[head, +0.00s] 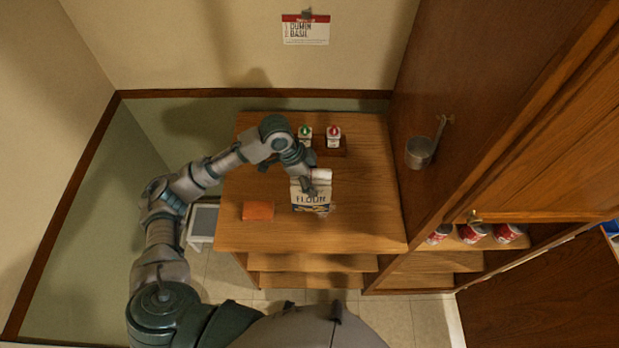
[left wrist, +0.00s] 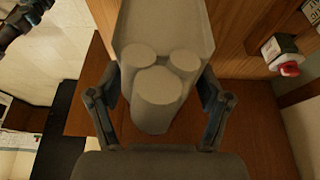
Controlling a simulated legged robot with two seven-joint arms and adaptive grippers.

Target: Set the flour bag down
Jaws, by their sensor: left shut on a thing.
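The flour bag (head: 311,199) is white with dark "FLOUR" lettering and a coloured lower edge. In the head view it is upright at the middle of the wooden counter (head: 370,212). My left gripper (head: 309,183) is shut on its upper part. I cannot tell whether the bag's base touches the counter. In the left wrist view the gripper's two fingers (left wrist: 158,122) stand either side of a pale shape with rounded ends, which hides what lies behind it. My right gripper is not in view.
An orange block (head: 258,211) lies left of the bag. Two small cartons, one with a green top (head: 305,136) and one with a red top (head: 334,137), stand at the back. A metal cup (head: 420,152) hangs on the right cabinet. The counter's right side is clear.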

